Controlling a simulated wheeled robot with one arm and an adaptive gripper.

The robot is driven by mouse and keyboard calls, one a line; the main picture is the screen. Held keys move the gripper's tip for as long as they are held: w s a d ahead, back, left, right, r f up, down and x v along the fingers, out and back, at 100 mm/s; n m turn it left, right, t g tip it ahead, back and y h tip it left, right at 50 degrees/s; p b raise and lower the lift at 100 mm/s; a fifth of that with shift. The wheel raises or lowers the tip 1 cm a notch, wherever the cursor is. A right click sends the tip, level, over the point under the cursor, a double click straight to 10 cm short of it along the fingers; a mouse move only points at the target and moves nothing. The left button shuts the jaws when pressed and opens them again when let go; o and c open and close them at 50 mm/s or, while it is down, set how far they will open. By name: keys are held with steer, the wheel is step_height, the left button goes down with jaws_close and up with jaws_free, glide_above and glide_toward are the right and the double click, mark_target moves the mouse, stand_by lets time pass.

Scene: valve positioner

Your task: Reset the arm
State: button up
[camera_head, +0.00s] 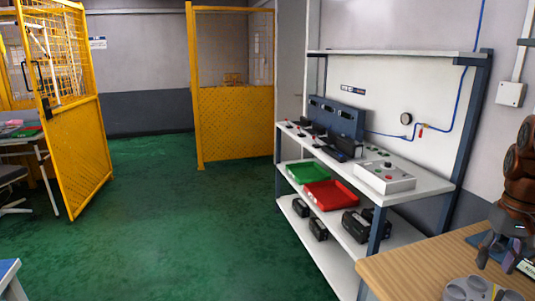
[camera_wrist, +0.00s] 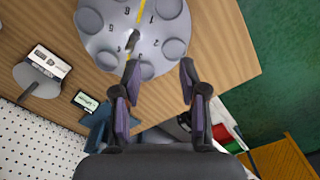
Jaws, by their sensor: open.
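My gripper (camera_wrist: 158,75) is open and empty in the wrist view, its two fingers apart above the edge of a wooden table. A round grey disc (camera_wrist: 108,40) with cup-like recesses, black numbers and a yellow stripe lies on the table just beyond the fingertips. In the head view my gripper (camera_head: 500,262) hangs at the right edge over the wooden table (camera_head: 425,262), with the grey disc (camera_head: 470,291) partly cut off below it. The lower part of my arm (camera_head: 518,165) shows above the gripper.
A shelf bench (camera_head: 428,186) holds a control box (camera_head: 385,177), a green tray (camera_head: 306,172) and a red tray (camera_head: 331,194). Yellow mesh gates (camera_head: 235,120) stand behind. The green floor (camera_head: 160,210) is clear. A small display device (camera_wrist: 86,101) lies near the pegboard (camera_wrist: 35,145).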

steer(key=s+a+r+n+p, duration=0.1)
steer(key=s+a+n+p, duration=0.15)
steer(key=a, duration=0.75)
steer(key=s+a+r+n+p, duration=0.1)
steer(key=s+a+r+p, duration=0.2)
steer(key=a, duration=0.8)
steer(key=s+a+f+g+p, duration=0.1)
steer(key=s+a, duration=0.3)
steer(key=s, duration=0.4)
steer(key=s+a+f+p, duration=0.3)
steer(key=s+a+f, duration=0.1)
steer(key=s, duration=0.5)
steer(key=shift+s+a+n+g+p, duration=0.15)
steer(key=shift+a+n+g+p, duration=0.2)
steer(key=shift+a+g, duration=0.1)
